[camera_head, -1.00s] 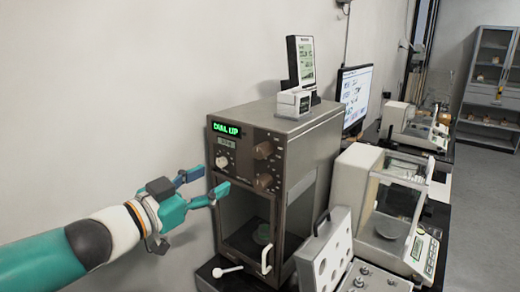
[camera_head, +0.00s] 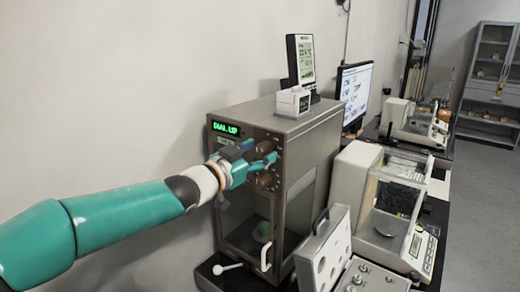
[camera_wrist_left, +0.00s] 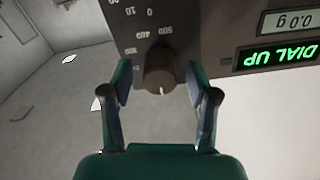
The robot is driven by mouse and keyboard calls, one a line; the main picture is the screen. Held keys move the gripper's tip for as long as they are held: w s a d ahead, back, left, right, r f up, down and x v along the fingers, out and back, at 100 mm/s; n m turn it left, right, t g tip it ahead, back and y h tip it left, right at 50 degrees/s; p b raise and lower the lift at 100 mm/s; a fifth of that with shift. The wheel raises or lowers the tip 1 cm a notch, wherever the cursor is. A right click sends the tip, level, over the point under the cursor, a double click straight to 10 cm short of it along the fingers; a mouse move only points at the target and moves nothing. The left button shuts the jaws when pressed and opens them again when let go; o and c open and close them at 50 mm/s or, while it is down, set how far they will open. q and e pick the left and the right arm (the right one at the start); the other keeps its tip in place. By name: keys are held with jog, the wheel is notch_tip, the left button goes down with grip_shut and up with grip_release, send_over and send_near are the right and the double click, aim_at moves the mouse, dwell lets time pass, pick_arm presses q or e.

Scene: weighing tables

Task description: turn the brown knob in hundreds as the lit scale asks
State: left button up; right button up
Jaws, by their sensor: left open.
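The brown knob (camera_wrist_left: 160,68) is in the left wrist view, with hundreds marks such as 300, 400 and 500 beside it. Its pale pointer mark faces the bottom of that upside-down view. My left gripper (camera_wrist_left: 160,88) is open, with one finger on each side of the knob. A gap shows at each side, and I cannot tell whether the tips reach past its face. In the head view the left gripper (camera_head: 260,152) is at the upper knob and partly hides it. The lit display (camera_head: 226,129) reads DIAL UP in green; a smaller display (camera_wrist_left: 290,21) reads 0.0 g.
A second brown knob (camera_head: 265,181) sits just below on the balance cabinet (camera_head: 312,150). A glass window and white handle (camera_head: 266,258) are lower down. A white balance (camera_head: 358,160) and a tilted panel (camera_head: 325,250) stand to the right. The wall side is clear.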

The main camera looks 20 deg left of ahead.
pick_arm(q)
jog(key=shift+w+d, duration=0.15)
jog(key=shift+w, duration=0.25)
grip_shut()
jog(key=shift+m, duration=0.3)
jog(key=m+b, duration=0.1)
jog(key=m, duration=0.1)
jog(key=shift+f+m+b, duration=0.15)
jog(key=shift+m+b, duration=0.2)
jog(key=shift+m, duration=0.05)
jog(key=shift+m+b, duration=0.75)
jog(key=shift+m, duration=1.45)
grip_release()
